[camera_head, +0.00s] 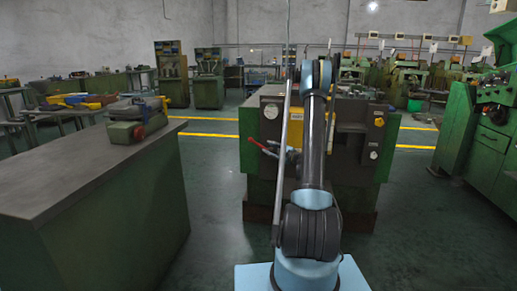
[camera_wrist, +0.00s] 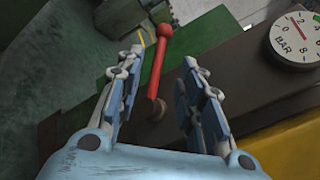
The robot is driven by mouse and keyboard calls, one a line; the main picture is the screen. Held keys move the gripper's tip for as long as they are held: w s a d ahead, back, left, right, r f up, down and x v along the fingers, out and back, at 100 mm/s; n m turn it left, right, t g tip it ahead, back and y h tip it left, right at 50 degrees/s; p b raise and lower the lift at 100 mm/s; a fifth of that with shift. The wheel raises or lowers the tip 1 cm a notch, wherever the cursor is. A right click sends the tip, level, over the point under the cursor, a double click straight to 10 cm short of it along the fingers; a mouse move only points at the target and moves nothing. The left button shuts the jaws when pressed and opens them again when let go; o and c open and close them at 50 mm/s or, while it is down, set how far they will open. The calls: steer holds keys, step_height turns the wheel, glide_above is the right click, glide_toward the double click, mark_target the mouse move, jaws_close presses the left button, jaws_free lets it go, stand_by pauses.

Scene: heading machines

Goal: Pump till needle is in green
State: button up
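The red pump lever (camera_wrist: 158,68) stands between the two fingers of my gripper (camera_wrist: 162,60) in the wrist view. The fingers are spread, with gaps on both sides of the lever. The lever also shows in the head view (camera_head: 261,147), on the front of the green machine (camera_head: 258,180). The white pressure gauge (camera_wrist: 302,38) is at the top right of the wrist view, cut by the frame edge. It reads BAR, and part of a green band shows at its edge. A thin red needle seems to lie near the low numbers, outside the green. My gripper is hard to make out in the head view.
A dark-topped green workbench (camera_head: 75,175) stands at the left with a green vise-like tool (camera_head: 137,118) on it. A large green machine (camera_head: 490,140) stands at the right. Open floor (camera_head: 215,205) lies between the bench and the middle machine.

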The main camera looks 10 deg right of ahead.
steer(key=s+a+r+n+g+h, duration=0.1)
steer(key=s+a+r+n+g, duration=0.2)
steer(key=s, duration=0.7)
steer(key=s+a+r+n+g+h, duration=0.1)
steer(key=s+a+r+n+g, duration=0.2)
steer(key=s+a+r+n, duration=0.3)
steer(key=shift+s+r+g, duration=0.35)
steer(key=shift+s+g, duration=0.05)
steer(key=shift+s, duration=1.45)
